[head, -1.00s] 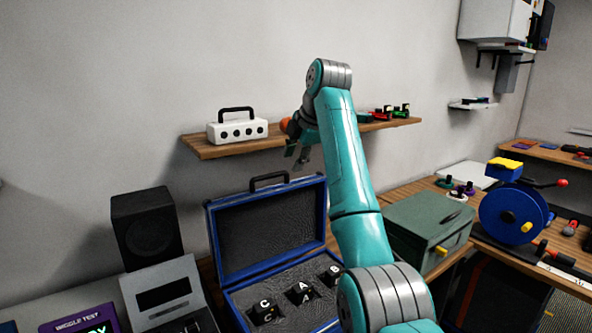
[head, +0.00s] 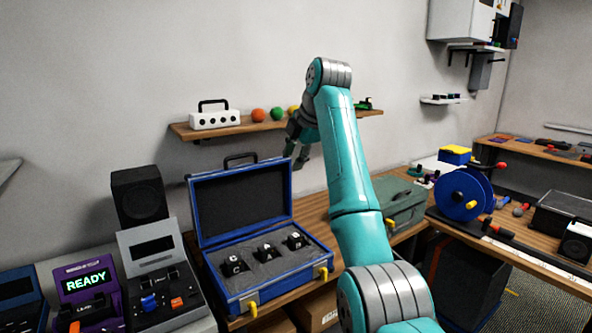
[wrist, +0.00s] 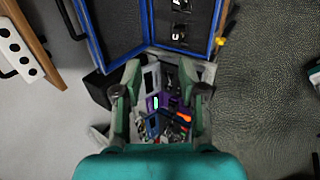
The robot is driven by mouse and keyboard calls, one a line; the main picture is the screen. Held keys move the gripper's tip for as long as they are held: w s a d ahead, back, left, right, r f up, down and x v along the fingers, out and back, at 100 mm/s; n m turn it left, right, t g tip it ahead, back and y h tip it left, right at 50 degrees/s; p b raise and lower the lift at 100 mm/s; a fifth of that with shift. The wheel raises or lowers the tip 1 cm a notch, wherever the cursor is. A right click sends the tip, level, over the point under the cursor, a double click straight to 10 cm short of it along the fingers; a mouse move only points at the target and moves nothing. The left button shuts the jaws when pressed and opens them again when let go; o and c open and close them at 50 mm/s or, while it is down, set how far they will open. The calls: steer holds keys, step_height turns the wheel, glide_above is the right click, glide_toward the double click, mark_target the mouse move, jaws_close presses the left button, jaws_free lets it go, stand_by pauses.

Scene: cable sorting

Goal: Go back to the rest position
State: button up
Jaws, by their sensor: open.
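My gripper (head: 302,160) hangs from my raised teal arm in front of the wall shelf in the head view. In the wrist view my gripper (wrist: 160,88) has its two fingers spread apart with nothing held between them. Part of the gripper is hidden behind my arm in the head view.
An open blue case (head: 190,215) with several black lettered blocks stands on the bench. A wall shelf (head: 225,128) holds a white box (head: 214,119) and coloured balls. A purple tester (head: 88,295) reads READY. A green box (head: 398,205) and blue reel (head: 464,194) stand right.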

steer(key=s+d+f+m+t, duration=0.1)
steer(key=d+f+m, duration=0.15)
steer(key=f, duration=1.45)
steer(key=s+d+f+m+t, duration=0.15)
steer(key=f+m, duration=0.25)
steer(key=f, duration=1.3)
steer(key=s+d+f+m+t+h, duration=0.1)
steer(key=s+d+f+m, duration=0.25)
steer(key=s+f, duration=0.65)
steer(key=s+d+f+m+t, duration=0.1)
steer(key=s+d+f+m, duration=0.25)
steer(key=s+f, duration=0.65)
steer(key=s+d+f+m+t+h, duration=0.1)
steer(key=s+d+f+m, duration=0.1)
steer(key=s, duration=0.7)
steer(key=s+d+f+m+t, duration=0.1)
steer(key=s+d+m, duration=0.1)
steer(key=s, duration=0.7)
steer(key=s+d+f+m+t+h, duration=0.1)
steer(key=s+d+f+m, duration=0.1)
steer(key=s, duration=0.7)
steer(key=s+d+r+m+t, duration=0.2)
steer(key=s+r+m, duration=0.3)
steer(key=s+r, duration=1.3)
steer(key=s, duration=0.3)
steer(key=shift+h, duration=0.3)
steer(key=shift+s+d, duration=0.1)
